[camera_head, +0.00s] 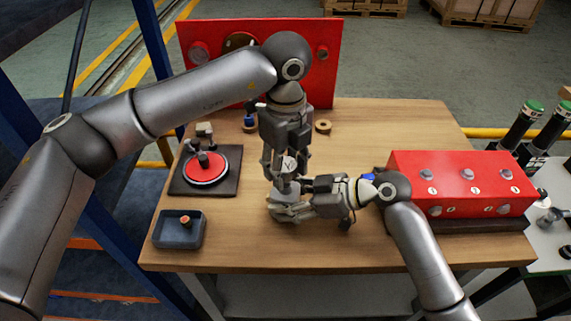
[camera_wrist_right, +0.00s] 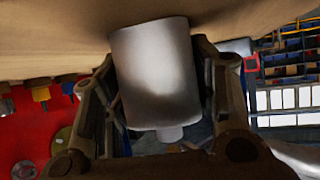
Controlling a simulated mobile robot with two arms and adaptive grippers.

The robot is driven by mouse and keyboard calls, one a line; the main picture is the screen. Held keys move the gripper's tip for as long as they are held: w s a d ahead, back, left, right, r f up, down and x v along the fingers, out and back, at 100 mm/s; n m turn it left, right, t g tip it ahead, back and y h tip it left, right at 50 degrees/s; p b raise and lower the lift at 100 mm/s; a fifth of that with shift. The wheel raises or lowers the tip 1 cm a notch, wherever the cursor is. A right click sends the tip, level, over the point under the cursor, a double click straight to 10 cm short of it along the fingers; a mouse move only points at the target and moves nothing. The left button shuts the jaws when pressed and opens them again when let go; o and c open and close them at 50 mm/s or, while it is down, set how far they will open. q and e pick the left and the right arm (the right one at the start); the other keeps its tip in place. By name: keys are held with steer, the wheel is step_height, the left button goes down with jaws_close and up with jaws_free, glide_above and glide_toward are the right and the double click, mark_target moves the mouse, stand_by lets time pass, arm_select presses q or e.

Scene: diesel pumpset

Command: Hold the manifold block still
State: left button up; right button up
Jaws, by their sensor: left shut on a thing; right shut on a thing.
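My right gripper (camera_head: 297,206) lies low over the table and is shut on a pale grey metal cylinder. In the right wrist view the cylinder (camera_wrist_right: 155,75) sits between the fingers, with a narrower stub at one end. My left gripper (camera_head: 284,172) points down just above the right one. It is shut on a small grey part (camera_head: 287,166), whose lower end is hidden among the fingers. A red block (camera_head: 455,178) with several round metal fittings stands at the table's right.
A red upright panel (camera_head: 335,60) stands at the back. A dark plate with a red disc (camera_head: 206,169) and a dark tray (camera_head: 180,242) holding a small copper-coloured piece are at the left. A brass ring (camera_head: 323,126) lies behind the grippers. The wooden table's (camera_head: 400,125) back right is clear.

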arm_select(q)
steer(key=shift+n, duration=0.6)
steer(key=shift+f, duration=1.1)
stand_by(0.7)
stand_by(0.4)
steer(key=m, duration=2.4)
